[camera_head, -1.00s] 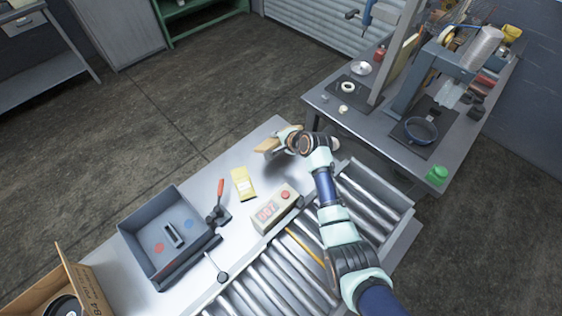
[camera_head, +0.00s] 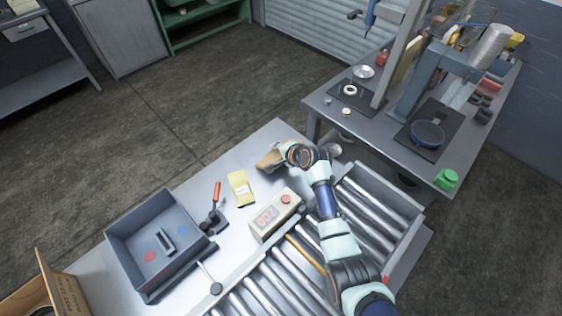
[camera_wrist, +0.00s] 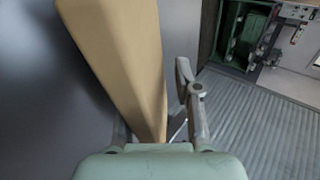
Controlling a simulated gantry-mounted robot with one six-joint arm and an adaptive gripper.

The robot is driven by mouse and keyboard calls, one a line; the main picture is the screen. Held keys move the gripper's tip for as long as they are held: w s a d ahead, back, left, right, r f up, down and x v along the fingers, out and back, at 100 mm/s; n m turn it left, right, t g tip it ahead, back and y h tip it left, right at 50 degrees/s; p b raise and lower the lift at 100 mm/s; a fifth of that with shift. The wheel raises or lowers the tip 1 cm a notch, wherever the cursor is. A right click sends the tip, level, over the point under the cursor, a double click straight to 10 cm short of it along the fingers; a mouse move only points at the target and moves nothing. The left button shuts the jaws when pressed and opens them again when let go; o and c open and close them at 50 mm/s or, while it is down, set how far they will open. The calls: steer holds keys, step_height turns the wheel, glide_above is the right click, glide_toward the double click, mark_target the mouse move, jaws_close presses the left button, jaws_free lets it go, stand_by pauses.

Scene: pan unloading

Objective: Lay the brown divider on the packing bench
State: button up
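The brown divider (camera_head: 268,159) shows in the head view beside my gripper (camera_head: 282,154), over the far end of the packing bench (camera_head: 205,173). In the wrist view the divider (camera_wrist: 118,48) is a long tan slab running from the top left down to my gripper (camera_wrist: 163,95). One finger shows to the right of the slab, with a narrow gap visible between them. Whether the divider touches the bench is also unclear.
A roller conveyor (camera_head: 372,220) runs alongside. A second table (camera_head: 398,150) stands at right.

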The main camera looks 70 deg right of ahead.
steer(key=shift+s+r+p, duration=0.1)
steer(key=shift+r+p, duration=0.15)
steer(key=shift+p, duration=0.05)
steer(key=p+v, duration=0.6)
steer(key=p, duration=0.2)
steer(key=shift+s+a+r+p, duration=0.15)
steer(key=shift+r+p, duration=0.15)
steer(key=shift+r, duration=0.1)
steer(key=shift+s+a+r+p, duration=0.15)
steer(key=shift+s+p, duration=0.15)
steer(key=shift+p, duration=0.1)
steer(key=shift+s, duration=0.15)
step_height(320, 180, up, 8)
steer(key=s+a+p, duration=0.1)
steer(key=s+p, duration=0.1)
steer(key=p, duration=0.7)
steer(key=shift+f, duration=0.2)
steer(key=shift+a, duration=0.1)
